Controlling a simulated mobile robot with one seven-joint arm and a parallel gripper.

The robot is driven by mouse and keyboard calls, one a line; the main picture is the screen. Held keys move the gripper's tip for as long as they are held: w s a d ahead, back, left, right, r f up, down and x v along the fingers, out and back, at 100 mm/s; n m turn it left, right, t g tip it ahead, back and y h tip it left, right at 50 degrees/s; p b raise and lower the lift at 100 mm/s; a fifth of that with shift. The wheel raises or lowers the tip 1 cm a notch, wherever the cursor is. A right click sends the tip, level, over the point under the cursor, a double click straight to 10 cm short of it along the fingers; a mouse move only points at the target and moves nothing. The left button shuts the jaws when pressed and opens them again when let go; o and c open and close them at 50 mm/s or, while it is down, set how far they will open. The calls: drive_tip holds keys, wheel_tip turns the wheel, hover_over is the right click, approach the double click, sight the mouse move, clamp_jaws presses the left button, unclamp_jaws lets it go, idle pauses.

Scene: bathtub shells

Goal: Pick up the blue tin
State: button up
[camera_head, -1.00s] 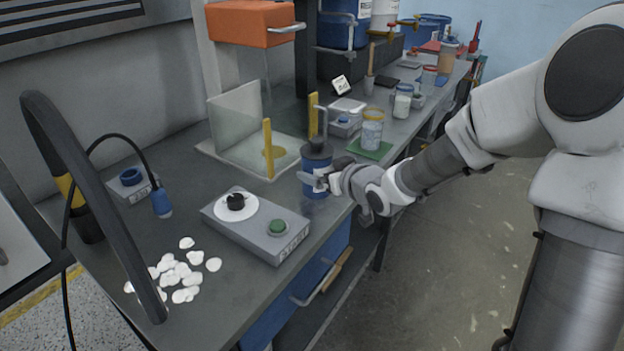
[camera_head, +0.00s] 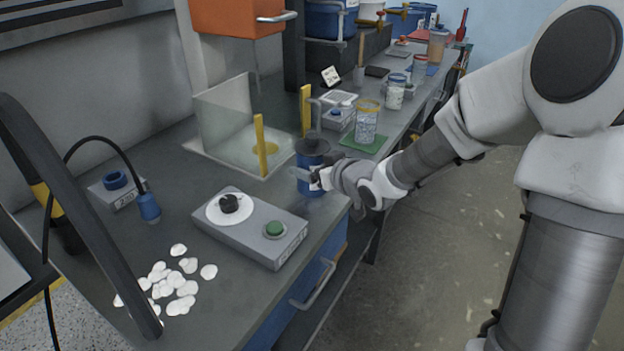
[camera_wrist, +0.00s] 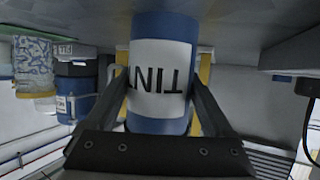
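The blue tin (camera_head: 313,157) stands upright on the grey bench near its front edge, with a dark lid and a white label. My gripper (camera_head: 308,178) is at the tin from the right, low on its side. In the wrist view, which is upside down, the tin (camera_wrist: 160,30) lies between my two fingers (camera_wrist: 160,75), its "TIN" label facing the camera. The finger edges meet the tin's outline on both sides. Whether they press on it cannot be told. The tin's base appears to be on the bench.
A grey box with a green button (camera_head: 262,240) and white discs (camera_head: 172,278) lie left of the tin. Behind it are a clear screen (camera_head: 222,110) and yellow posts (camera_head: 260,146). A jar (camera_head: 367,122) on a green mat stands to the right. The floor in front is open.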

clamp_jaws()
drive_tip(key=shift+w+r, duration=0.1)
drive_tip(key=shift+r, duration=0.05)
drive_tip(key=shift+r, duration=0.1)
